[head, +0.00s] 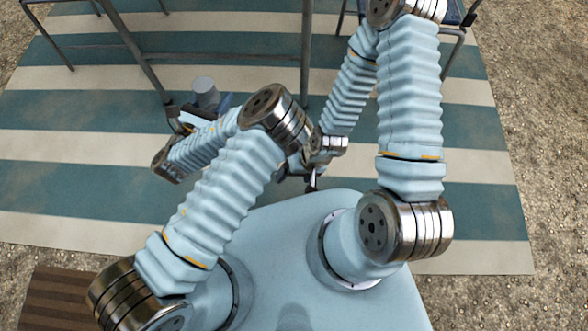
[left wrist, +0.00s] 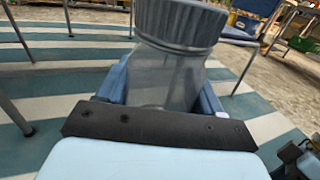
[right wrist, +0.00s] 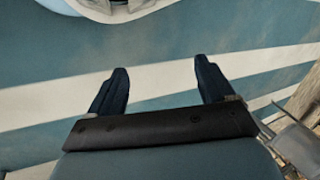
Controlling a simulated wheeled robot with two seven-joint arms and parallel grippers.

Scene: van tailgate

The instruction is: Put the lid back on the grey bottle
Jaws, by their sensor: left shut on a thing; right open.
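The grey bottle (left wrist: 165,78) is upright and see-through in the left wrist view, between the blue fingers of my left gripper (left wrist: 160,92). A ribbed grey lid (left wrist: 180,22) sits at the bottle's mouth; whether it is screwed tight I cannot tell. In the head view the lidded bottle (head: 204,88) shows small at the left, beside my left gripper (head: 208,107), which is shut on it. My right gripper (right wrist: 160,80) is open with nothing between its fingers, above the striped mat. In the head view it is mostly hidden by my arms.
A blue-and-cream striped mat (head: 80,145) covers the ground, with gravel (head: 535,130) to the right. Thin metal legs (head: 130,45) stand at the back. A blue chair (left wrist: 245,30) and a green crate (left wrist: 304,44) show in the left wrist view.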

